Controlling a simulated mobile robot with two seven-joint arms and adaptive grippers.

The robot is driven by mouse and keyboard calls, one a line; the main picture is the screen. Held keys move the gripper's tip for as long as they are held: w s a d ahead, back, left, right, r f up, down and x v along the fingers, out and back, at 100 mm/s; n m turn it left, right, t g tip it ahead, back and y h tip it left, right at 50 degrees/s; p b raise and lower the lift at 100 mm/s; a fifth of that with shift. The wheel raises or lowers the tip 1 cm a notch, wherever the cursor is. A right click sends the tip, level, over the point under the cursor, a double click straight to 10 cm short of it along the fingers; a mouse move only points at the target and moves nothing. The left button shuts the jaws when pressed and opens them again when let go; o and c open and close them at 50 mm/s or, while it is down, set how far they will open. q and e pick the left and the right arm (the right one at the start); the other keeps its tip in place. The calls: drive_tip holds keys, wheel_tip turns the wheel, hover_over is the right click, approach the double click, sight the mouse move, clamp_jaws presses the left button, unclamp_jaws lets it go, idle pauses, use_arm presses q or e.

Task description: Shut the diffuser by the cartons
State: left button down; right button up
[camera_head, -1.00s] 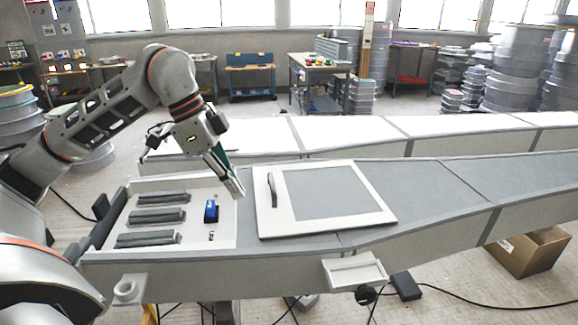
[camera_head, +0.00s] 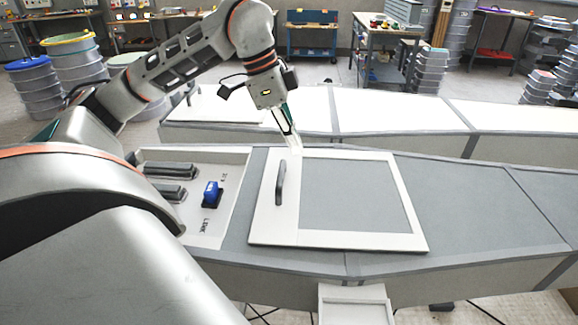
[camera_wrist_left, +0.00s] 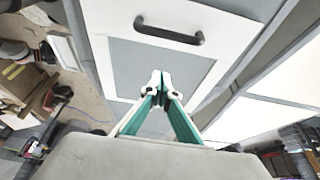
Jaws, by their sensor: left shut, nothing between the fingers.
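A flat white-framed panel (camera_head: 408,190) with a grey middle and a dark bar handle (camera_head: 280,183) lies on the long grey bench; I take it for the diffuser. In the left wrist view the handle (camera_wrist_left: 168,32) is beyond the fingertips, with clear space between. My left gripper (camera_head: 296,150) is shut and empty, pointing down near the panel's far left corner. Its green-sided fingers meet at the tips in the left wrist view (camera_wrist_left: 162,85). A brown carton (camera_wrist_left: 35,105) shows on the floor at the left there. My right gripper is not in view.
Left of the panel is a white recess (camera_head: 233,207) with dark grey bars (camera_head: 168,169) and a blue switch (camera_head: 211,194). A second bench (camera_head: 390,112) runs behind. A small white tray (camera_head: 355,305) juts from the front. The bench right of the panel is clear.

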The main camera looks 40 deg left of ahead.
use_arm(q)
hover_over(287, 187)
drive_tip(key=w+d, duration=0.2)
drive_tip(key=d, duration=0.1)
wheel_tip(287, 187, down, 6)
drive_tip(key=shift+r, duration=0.25)
drive_tip(key=shift+s+a+f+b, duration=0.15)
drive_tip(key=shift+s+a+f, duration=0.15)
drive_tip(key=shift+a, duration=0.2)
drive_tip(key=shift+s+a+f+b, duration=0.15)
drive_tip(key=shift+s+a+f, duration=0.15)
drive_tip(key=shift+a, duration=0.2)
drive_tip(key=shift+s+a, duration=0.45)
